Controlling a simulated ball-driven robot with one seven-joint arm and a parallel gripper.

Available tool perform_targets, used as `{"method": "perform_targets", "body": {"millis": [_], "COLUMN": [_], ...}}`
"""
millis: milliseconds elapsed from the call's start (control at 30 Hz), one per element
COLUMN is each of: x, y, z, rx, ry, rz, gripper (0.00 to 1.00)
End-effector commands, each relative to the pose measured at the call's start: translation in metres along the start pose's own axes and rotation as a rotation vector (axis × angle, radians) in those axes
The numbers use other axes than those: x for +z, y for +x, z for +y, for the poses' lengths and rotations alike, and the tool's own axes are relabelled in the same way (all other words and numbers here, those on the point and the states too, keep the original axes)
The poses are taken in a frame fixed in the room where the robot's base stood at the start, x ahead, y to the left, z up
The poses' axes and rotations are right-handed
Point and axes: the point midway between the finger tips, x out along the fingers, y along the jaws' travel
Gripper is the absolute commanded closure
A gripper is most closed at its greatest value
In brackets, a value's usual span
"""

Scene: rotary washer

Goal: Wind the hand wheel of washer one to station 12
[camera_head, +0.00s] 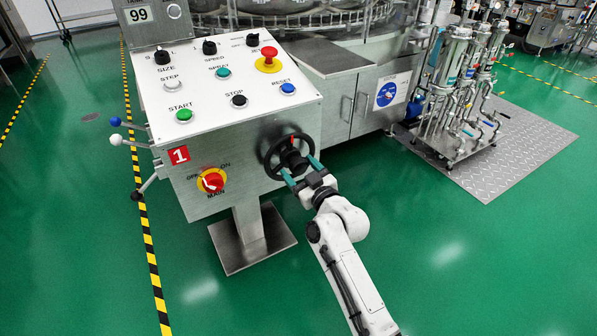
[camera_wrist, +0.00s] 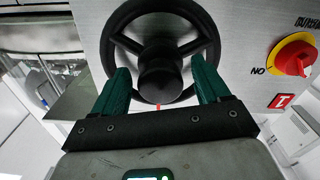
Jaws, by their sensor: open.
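The black hand wheel (camera_head: 290,156) is on the lower right of the front of the panel marked with a red 1. In the wrist view my gripper (camera_wrist: 161,72) shows a gap between each finger and the hub; I cannot tell whether the fingertips touch the rim or spokes.
A display (camera_head: 139,14) reading 99 stands above the panel. A red and yellow main switch (camera_head: 212,181) is left of the wheel. Levers with ball knobs (camera_head: 116,139) stick out left. A pump cart (camera_head: 463,90) stands at right. The green floor in front is clear.

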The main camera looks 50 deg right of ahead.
Motion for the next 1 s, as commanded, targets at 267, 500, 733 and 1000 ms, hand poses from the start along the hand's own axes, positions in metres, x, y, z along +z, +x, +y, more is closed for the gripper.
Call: {"method": "perform_targets", "body": {"millis": [267,500,733,1000], "x": [-0.0003,-0.0003,-0.0002,-0.0001], "y": [0.0104,0.0101,0.01,0.0099], "z": [0.0005,0.0004,0.0003,0.0002], "rx": [0.0,0.0,0.0,0.0], "ry": [0.001,0.001,0.001,0.001], "rz": [0.0,0.0,0.0,0.0], "gripper": [0.25,0.31,0.53,0.79]}}
